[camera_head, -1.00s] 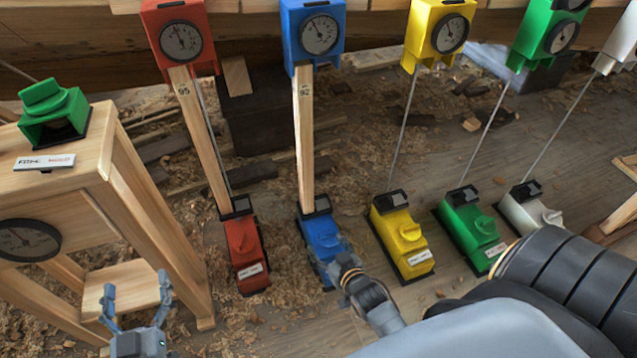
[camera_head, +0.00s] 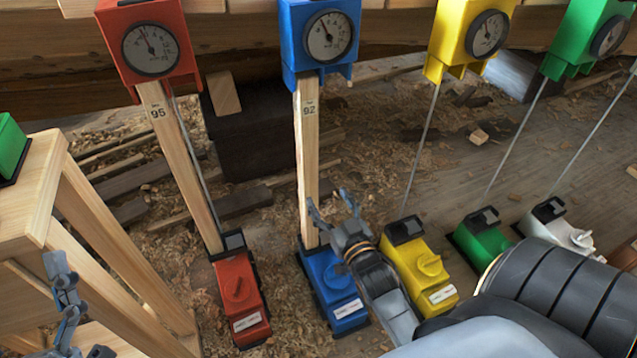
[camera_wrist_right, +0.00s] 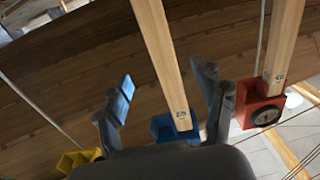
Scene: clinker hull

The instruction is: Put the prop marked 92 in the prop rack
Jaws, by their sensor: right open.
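The prop marked 92 (camera_head: 309,160) is a pale wooden post standing upright between a blue gauge head (camera_head: 322,40) and a blue base (camera_head: 333,290). My right gripper (camera_head: 331,203) is open, just right of the post's lower part, one fingertip overlapping its edge in the head view. In the right wrist view the prop (camera_wrist_right: 160,50) runs between the spread fingers (camera_wrist_right: 162,80), apparently untouched, with its 92 label visible. My left gripper (camera_head: 62,290) is at the lower left, partly seen, away from the prop. I cannot tell which thing is the prop rack.
A second post marked 95 (camera_head: 180,160) stands to the left on a red base (camera_head: 240,295). A yellow base (camera_head: 420,265) sits close right of my right gripper, with green (camera_head: 483,238) and white ones beyond. A wooden stand (camera_head: 100,220) fills the left side.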

